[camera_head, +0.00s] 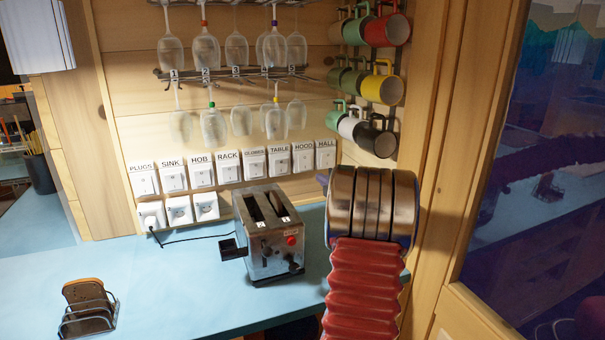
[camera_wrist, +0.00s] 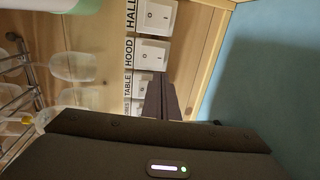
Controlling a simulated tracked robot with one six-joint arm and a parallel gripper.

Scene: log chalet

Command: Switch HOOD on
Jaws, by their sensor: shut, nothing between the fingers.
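The HOOD switch (camera_head: 302,161) is a white rocker in a square plate under its black label, between TABLE and HALL in the row on the wooden wall. In the wrist view the scene is turned sideways, and the HOOD switch (camera_wrist: 152,53) shows unobstructed just above my fingertips. My gripper (camera_wrist: 158,77) is shut and empty, its dark fingers pointing toward the switch row and partly covering the TABLE switch (camera_wrist: 141,84). I cannot tell how far the tips are from the wall. In the head view my arm's wrist hides most of the gripper.
The HALL switch (camera_head: 325,155) is right beside HOOD. A toaster (camera_head: 268,233) stands on the blue counter (camera_head: 190,290) left of my arm. Glasses (camera_head: 275,122) hang above the switches, and mugs (camera_head: 378,138) hang at the upper right. A toast rack (camera_head: 88,310) stands front left.

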